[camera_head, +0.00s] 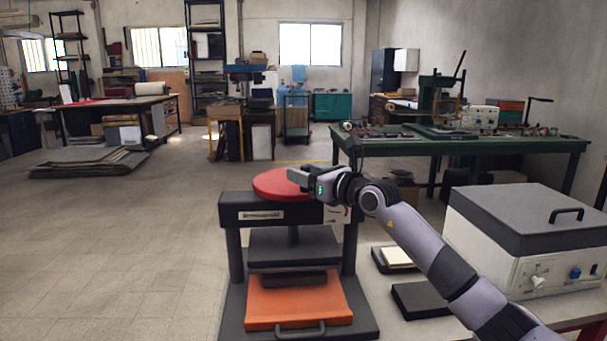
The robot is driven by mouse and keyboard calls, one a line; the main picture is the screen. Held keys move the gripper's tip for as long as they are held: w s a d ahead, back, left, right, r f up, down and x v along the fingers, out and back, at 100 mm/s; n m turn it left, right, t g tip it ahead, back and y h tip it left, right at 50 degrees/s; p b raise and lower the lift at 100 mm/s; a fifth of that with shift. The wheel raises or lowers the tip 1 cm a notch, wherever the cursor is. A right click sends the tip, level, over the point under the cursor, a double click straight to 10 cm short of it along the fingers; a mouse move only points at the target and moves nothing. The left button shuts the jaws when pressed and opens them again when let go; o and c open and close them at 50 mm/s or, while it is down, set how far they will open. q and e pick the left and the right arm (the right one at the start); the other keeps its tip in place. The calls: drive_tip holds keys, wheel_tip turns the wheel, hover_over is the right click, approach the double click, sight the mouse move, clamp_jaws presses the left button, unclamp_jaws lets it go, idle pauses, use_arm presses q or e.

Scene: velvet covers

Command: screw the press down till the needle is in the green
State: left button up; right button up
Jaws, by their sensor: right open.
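The press (234,255) stands at the front centre, a black frame with two posts and a label on its crossbeam. A red round handwheel (268,183) sits on top of it. A dark platen (293,246) hangs below the beam on a screw, over a dark block and an orange tray (298,306) with a handle. A small white plate with a red mark (337,214) is on the beam's right; any needle reading is too small to tell. My right gripper (294,174) is open at the wheel's right part; its contact with the wheel is unclear. My left gripper is out of view.
A white box with a grey lid (530,225) and knobs stands at the right. Dark pads (421,300) lie between it and the press. A green workbench (470,146) with tools stands behind.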

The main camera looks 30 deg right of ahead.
drive_tip(key=s+d+b, duration=0.1)
drive_tip(key=s, duration=0.5)
drive_tip(key=shift+s, duration=0.15)
idle(0.4)
